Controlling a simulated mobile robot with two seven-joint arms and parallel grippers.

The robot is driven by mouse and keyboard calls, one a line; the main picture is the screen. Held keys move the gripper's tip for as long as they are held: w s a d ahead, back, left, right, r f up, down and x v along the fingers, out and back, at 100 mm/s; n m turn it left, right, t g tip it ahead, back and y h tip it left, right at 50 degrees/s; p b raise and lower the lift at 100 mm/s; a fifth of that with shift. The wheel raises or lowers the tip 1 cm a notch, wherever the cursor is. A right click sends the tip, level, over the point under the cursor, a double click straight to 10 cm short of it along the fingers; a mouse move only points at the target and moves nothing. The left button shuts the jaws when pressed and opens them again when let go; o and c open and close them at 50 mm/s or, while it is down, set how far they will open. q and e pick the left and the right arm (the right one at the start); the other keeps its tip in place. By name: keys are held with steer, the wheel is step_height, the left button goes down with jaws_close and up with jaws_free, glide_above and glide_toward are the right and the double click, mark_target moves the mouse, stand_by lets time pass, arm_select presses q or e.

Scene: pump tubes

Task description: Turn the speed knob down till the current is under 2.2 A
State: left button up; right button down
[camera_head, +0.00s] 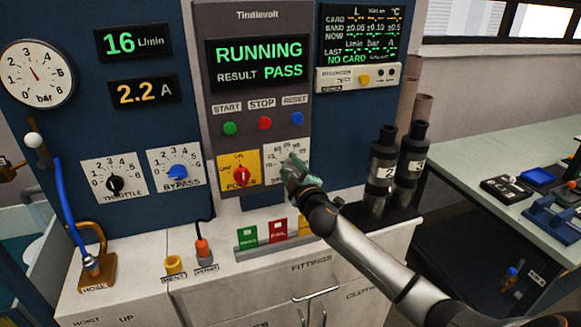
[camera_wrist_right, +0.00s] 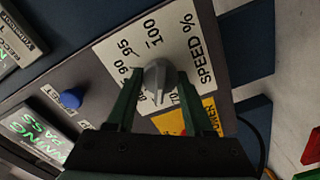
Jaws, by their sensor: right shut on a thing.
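The speed knob (camera_wrist_right: 158,78) is a grey knob on a white "SPEED %" plate, with 90, 95 and 100 marked around it. My right gripper (camera_wrist_right: 158,92) is shut on it, one dark green finger on each side. In the head view the same gripper (camera_head: 294,172) covers the knob and part of its plate (camera_head: 272,160). The current display (camera_head: 143,91) reads 2.2 A in amber. The knob's exact setting is hard to read behind the fingers. My left gripper is not in view.
The screen (camera_head: 258,62) shows RUNNING and RESULT PASS. The flow display (camera_head: 133,41) reads 16 L/min. A red-and-yellow power switch (camera_head: 240,174) sits just left of the speed plate. Black cylinders (camera_head: 382,165) stand right of my arm. Coloured cards (camera_head: 278,229) stand below.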

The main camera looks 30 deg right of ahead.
stand_by(0.4)
steer(key=shift+c, duration=1.5)
jaws_free()
steer(key=b+v, duration=0.1)
steer(key=v, duration=1.1)
steer(key=shift+s, duration=0.25)
steer(key=shift+a, duration=0.1)
steer(key=s+a+f+m+g+y, duration=0.25)
steer(key=s+a+f, duration=0.25)
steer(key=f, duration=0.5)
steer(key=s+a+f+m+g+y, duration=0.1)
steer(key=s+a+f+g, duration=0.25)
steer(key=f, duration=0.65)
steer(key=s+a+f+m+g+y, duration=0.1)
steer(key=s+a+f+m, duration=0.1)
steer(key=s+a+f, duration=0.3)
steer(key=s+a+f+m+g+y+p, duration=0.1)
steer(key=s+a+f+y, duration=0.1)
steer(key=s+a+f, duration=0.3)
steer(key=s, duration=0.4)
steer(key=shift+s+a+f+m, duration=0.2)
steer(key=shift+s+a+m, duration=0.1)
steer(key=shift+a+m, duration=0.1)
